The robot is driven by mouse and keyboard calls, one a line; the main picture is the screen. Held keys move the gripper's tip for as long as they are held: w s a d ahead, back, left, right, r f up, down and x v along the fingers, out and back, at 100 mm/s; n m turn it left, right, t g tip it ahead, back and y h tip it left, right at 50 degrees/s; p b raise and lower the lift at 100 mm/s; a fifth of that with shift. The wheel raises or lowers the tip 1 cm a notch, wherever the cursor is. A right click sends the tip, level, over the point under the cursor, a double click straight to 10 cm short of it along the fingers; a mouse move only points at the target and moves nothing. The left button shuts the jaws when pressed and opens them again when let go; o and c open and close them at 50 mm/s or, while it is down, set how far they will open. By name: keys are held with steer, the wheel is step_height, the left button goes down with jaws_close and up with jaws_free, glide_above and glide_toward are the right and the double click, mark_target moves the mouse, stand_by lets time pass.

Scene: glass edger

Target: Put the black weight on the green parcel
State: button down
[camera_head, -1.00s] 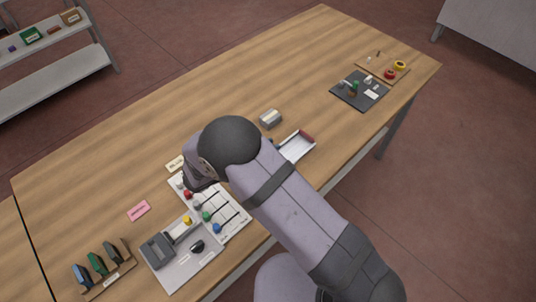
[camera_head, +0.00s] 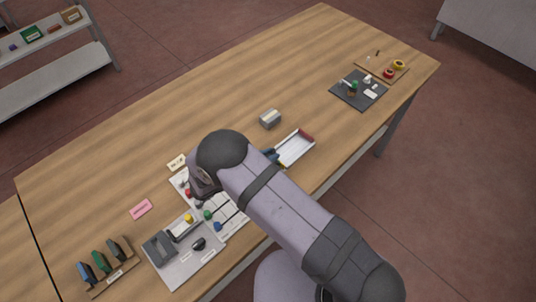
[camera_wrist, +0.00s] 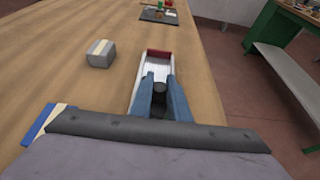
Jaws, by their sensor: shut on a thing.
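My gripper (camera_wrist: 159,97) has blue fingers and is shut on a small dark cylinder, which looks like the black weight (camera_wrist: 159,88). In the wrist view it is in front of a white tray with a red end (camera_wrist: 158,63). In the head view my gripper (camera_head: 271,156) is partly behind my arm, at the near-left end of the tray (camera_head: 295,148), and the weight cannot be made out. A green box with a pale label (camera_head: 32,33), seemingly the green parcel, is on the upper shelf at the far left, well away from my gripper.
A grey block (camera_head: 270,118) stands beyond the tray. A dark mat (camera_head: 345,98) with small items is at the far right of the table. A white board with coloured knobs (camera_head: 232,221) and a rack (camera_head: 110,280) lie at the near left. The table's middle back is clear.

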steer(key=shift+f, duration=0.1)
steer(key=c, duration=1.7)
jaws_free()
steer(key=shift+a, duration=0.1)
steer(key=shift+s+a+r+b, duration=0.2)
steer(key=shift+s+a+b, duration=0.1)
steer(key=shift+b, duration=0.05)
steer(key=shift+b+v, duration=2.45)
steer(key=shift+v, duration=3.1)
